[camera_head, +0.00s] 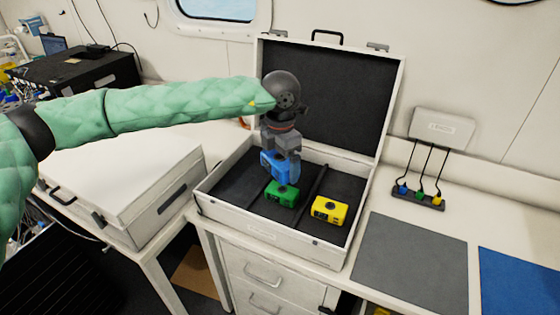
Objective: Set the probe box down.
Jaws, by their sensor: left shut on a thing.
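My left gripper (285,150) reaches in from the left and points down over an open case (275,235). It is shut on a blue probe box (274,164), which is partly covered by the fingers. The blue box is over the case's dark interior; I cannot tell whether it touches the bottom. A green probe box (282,193) sits in the case just in front of and below it. A yellow probe box (329,210) sits in the right part of the case. My right gripper is not in view.
The raised case lid (325,100) stands behind my gripper. A closed white case (125,185) is at left. On the right are a grey mat (412,262), a blue mat (520,280) and a wall unit (442,128) with cables to blue, green and yellow plugs (418,197).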

